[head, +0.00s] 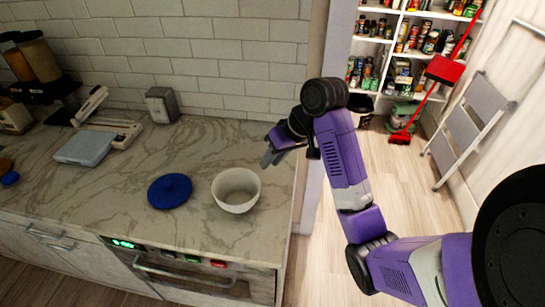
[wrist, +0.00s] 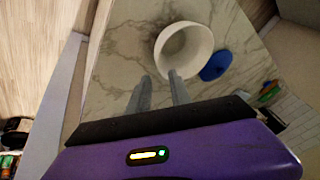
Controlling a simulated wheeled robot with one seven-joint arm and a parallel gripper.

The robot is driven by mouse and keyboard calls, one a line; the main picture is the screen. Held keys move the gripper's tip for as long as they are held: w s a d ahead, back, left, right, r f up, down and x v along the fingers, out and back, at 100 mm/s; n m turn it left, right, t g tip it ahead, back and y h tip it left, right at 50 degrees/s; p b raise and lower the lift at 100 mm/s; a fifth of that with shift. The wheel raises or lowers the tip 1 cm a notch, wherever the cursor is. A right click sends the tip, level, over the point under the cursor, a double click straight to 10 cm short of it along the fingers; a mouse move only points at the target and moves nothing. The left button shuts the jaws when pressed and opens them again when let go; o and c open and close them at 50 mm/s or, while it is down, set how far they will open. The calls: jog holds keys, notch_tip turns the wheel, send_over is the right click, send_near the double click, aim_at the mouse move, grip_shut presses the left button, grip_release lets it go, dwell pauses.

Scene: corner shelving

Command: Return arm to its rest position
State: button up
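My gripper (head: 270,158) is at the end of my purple arm, above the right end of the marble counter, to the right of and behind a white bowl (head: 237,190). In the wrist view its two grey fingers (wrist: 160,92) are parallel with a gap between them and nothing in the gap, so it is open. The white bowl (wrist: 184,50) shows empty beyond the fingertips, apart from them. My arm bends up and over from the lower right of the head view.
A blue round lid or plate (head: 170,191) lies left of the bowl. A grey box (head: 162,104), a scale-like device (head: 84,148) and dispensers (head: 38,55) stand farther left. A pantry shelf (head: 405,50), red broom (head: 420,95) and step ladder (head: 465,130) are behind. The floor between is open.

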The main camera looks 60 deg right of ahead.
dwell(0.7)
jog(key=w+d+r+m+t+h, duration=0.2)
jog(key=w+d+r+t+h, duration=0.2)
jog(key=w+r+t+h, duration=0.3)
jog(key=s+a+f+t+h+b, duration=0.1)
jog(key=s+a+f+t+b, duration=0.15)
jog(key=s+a, duration=0.45)
jog(key=s+a+f+t+h+b, duration=0.1)
jog(key=s+a+f+b, duration=0.2)
jog(key=a, duration=0.8)
jog(key=s+a+f+n+y+b, duration=0.1)
jog(key=s+a+f+n+y, duration=0.2)
jog(key=s+a, duration=0.4)
jog(key=s+a+f+n+g+y+b, duration=0.1)
jog(key=s+a+f+n+y, duration=0.3)
jog(key=s, duration=0.9)
jog(key=a+f+y, duration=0.1)
jog(key=a, duration=0.2)
jog(key=shift+a+f+n, duration=0.3)
jog(key=shift+f, duration=0.05)
